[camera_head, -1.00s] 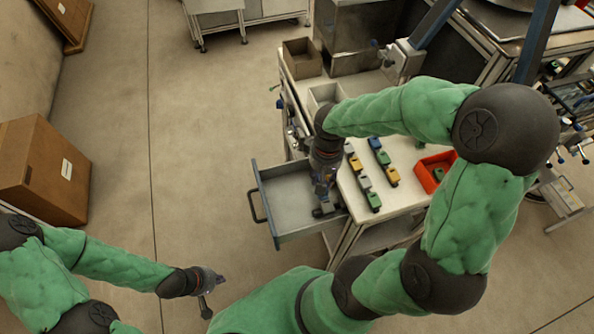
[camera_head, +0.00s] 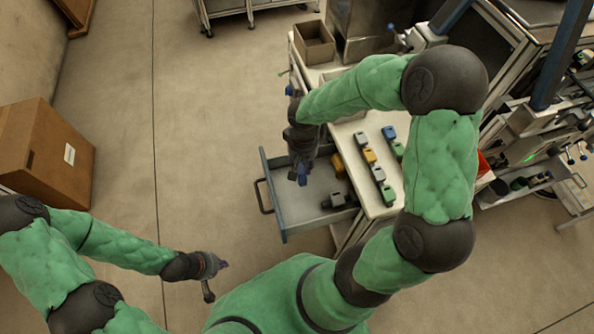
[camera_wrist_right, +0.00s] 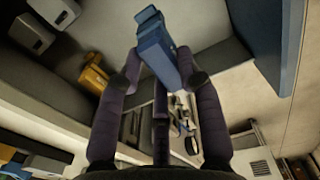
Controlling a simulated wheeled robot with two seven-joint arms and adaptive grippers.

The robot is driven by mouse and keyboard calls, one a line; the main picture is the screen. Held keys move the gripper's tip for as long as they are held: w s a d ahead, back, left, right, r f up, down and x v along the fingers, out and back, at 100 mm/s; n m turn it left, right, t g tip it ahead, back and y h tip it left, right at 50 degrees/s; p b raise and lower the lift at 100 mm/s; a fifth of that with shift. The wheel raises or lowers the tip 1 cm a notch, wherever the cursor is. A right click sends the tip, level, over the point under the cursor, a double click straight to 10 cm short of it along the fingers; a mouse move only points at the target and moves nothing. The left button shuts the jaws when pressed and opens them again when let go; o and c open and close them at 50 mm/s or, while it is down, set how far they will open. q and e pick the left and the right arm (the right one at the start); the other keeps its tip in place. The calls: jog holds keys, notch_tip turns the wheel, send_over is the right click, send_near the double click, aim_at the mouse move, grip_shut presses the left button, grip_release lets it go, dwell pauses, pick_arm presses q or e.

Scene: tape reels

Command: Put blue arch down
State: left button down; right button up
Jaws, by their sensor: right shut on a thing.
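The blue arch (camera_wrist_right: 154,48) is between the fingertips of my right gripper (camera_wrist_right: 160,72) in the right wrist view. The gripper is shut on it. In the head view my right gripper (camera_head: 300,172) hangs over the left part of the open drawer (camera_head: 273,190), with the arch too small to make out clearly. Grey pieces (camera_head: 338,200) and a yellow piece (camera_head: 338,164) lie in the drawer, to the right of the gripper. My left gripper (camera_head: 216,268) is low at the left, away from the drawer, and its jaws are too small to read.
On the bench top (camera_head: 349,133), coloured blocks (camera_head: 377,172) stand in rows beside the drawer. A brown open box (camera_head: 314,42) is at the back. A cardboard box (camera_head: 42,150) stands at the far left. The floor left of the drawer is clear.

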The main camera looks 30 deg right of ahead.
jog(key=shift+w+a+f, duration=0.3)
jog(key=shift+w+f, duration=0.25)
jog(key=shift+f, duration=0.2)
jog(key=shift+w+a+f+b, duration=0.15)
jog(key=shift+f+b, duration=0.3)
jog(key=shift+f, duration=0.5)
jog(key=shift+w+f+b, duration=0.1)
jog(key=shift+f+b, duration=0.35)
jog(key=shift+f, duration=0.45)
jog(key=shift+f, duration=0.1)
jog(key=o, duration=1.2)
jog(key=shift+r, duration=0.2)
notch_tip(320, 180, up, 12)
jog(key=p, duration=0.3)
jog(key=shift+p, duration=0.4)
